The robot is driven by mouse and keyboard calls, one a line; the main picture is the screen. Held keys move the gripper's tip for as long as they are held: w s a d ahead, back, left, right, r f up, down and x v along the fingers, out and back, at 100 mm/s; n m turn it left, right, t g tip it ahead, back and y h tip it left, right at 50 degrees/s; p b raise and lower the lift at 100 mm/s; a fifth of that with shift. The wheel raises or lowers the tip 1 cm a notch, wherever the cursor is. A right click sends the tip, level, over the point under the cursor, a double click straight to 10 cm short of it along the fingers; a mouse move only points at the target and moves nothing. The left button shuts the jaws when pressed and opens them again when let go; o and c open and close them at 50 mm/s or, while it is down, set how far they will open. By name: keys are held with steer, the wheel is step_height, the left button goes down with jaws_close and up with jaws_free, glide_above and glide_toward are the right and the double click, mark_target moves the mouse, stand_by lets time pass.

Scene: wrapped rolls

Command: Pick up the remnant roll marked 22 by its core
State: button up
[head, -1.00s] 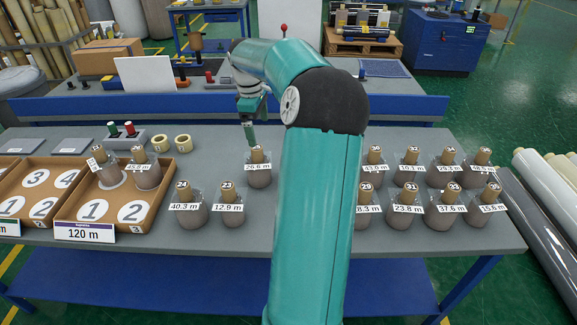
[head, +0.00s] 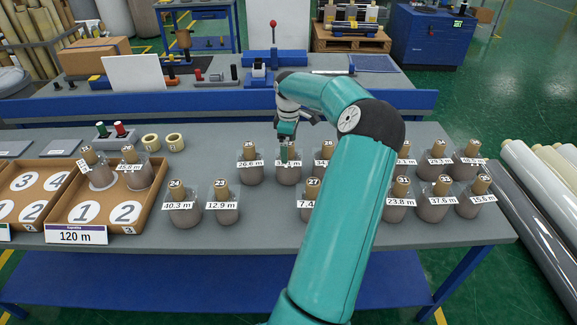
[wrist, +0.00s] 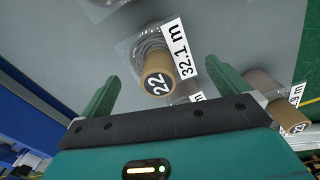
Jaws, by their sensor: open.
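The roll marked 22 (wrist: 156,82) shows its tan core end and a 32.1 m tag in the wrist view. Its wrapped body lies beyond the core. In the head view this roll (head: 289,176) stands upright in the back row, its core mostly hidden behind my gripper (head: 285,150). In the wrist view my gripper (wrist: 163,70) is open, with one green finger on each side of the core. The fingers appear apart from the core, and nothing is held.
Roll 25 (head: 250,172) stands left of roll 22, with another roll (head: 323,168) close on its right. A brown tray (head: 152,200) with two rolls is at left. Bare table lies between.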

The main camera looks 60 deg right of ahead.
mark_target(289, 173)
step_height(289, 173, down, 5)
steer(key=shift+d+r, duration=0.1)
steer(key=shift+r, duration=0.05)
steer(key=shift+c, duration=0.4)
steer(key=c, duration=0.7)
steer(key=shift+c, duration=0.3)
steer(key=shift+r, duration=0.2)
